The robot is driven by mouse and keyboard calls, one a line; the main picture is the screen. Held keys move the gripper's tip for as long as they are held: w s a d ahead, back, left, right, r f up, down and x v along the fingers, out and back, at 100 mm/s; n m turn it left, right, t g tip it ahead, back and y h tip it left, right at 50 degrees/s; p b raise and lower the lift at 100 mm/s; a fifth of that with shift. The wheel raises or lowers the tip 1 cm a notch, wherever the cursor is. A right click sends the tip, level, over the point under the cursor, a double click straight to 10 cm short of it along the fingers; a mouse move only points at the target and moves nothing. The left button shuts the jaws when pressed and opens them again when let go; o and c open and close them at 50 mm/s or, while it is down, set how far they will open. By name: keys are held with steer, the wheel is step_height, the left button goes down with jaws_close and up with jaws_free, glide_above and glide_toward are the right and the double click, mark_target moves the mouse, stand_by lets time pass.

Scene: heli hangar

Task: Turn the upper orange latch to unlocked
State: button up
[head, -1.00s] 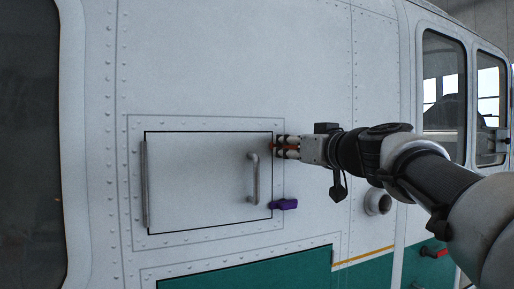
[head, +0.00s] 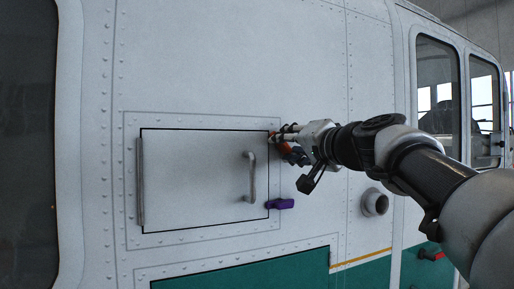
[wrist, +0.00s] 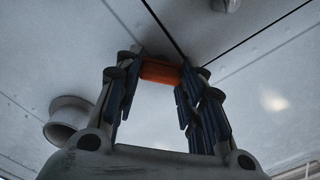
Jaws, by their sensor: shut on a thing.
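The upper orange latch (head: 284,148) is at the upper right corner of a white hatch door (head: 195,180) on the helicopter's side. My gripper (head: 286,141) is shut on it, and its fingers hide much of the latch in the head view. In the wrist view the orange latch (wrist: 160,72) lies between the two fingertips of my gripper (wrist: 162,76). The latch appears tilted, with its outer end lower than its hatch end, though the exact angle is hard to tell.
A lower purple latch (head: 280,204) points right from the door's lower right edge. A grey vertical handle (head: 251,177) stands out from the door, near the gripper's left. A round port (head: 374,203) sticks out below my arm. The wall above is clear.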

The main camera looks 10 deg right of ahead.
steer(key=m, duration=0.4)
steer(key=shift+m, duration=0.3)
steer(key=shift+m+p, duration=0.4)
steer(key=shift+m, duration=1.2)
steer(key=o, duration=1)
steer(key=shift+o, duration=0.2)
steer(key=v, duration=0.7)
steer(key=shift+s, duration=0.2)
steer(key=shift+d, duration=0.1)
